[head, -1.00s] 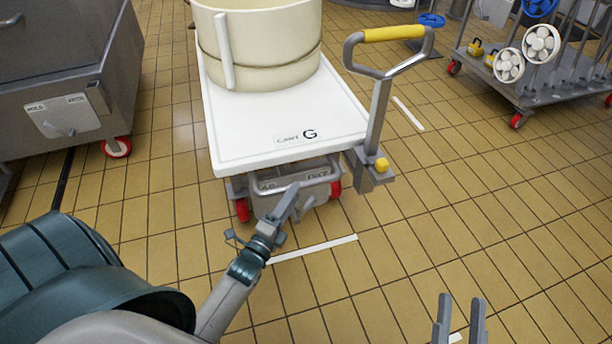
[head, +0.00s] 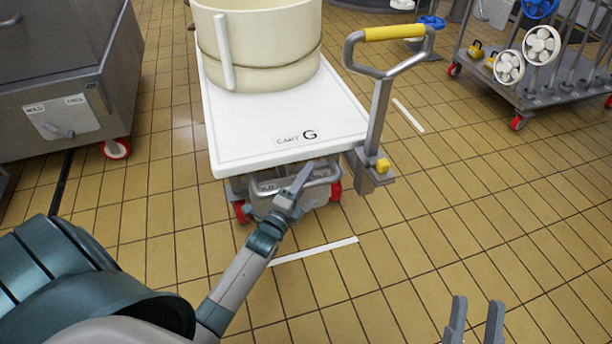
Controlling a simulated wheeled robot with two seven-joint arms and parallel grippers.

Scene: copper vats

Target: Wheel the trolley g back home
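Trolley g (head: 240,140) has a white top marked "CART G", a grey frame and red wheels, and stands ahead of me. A cream round tub (head: 270,60) stands on it. Its grey upright handle with a yellow grip (head: 393,33) is at the right. A grey bar (head: 262,188) runs along its near end. My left gripper (head: 302,180) points at this near end and overlaps the bar in the picture. Whether its fingers are apart, or touch the bar, I cannot tell. My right gripper (head: 475,318) is open and empty over the floor at the bottom right.
A grey steel cabinet (head: 60,80) on red wheels stands at the left. A grey rack cart (head: 545,90) with white and blue handwheels is at the upper right. White floor strips (head: 315,250) lie near the trolley. The tiled floor at the right is clear.

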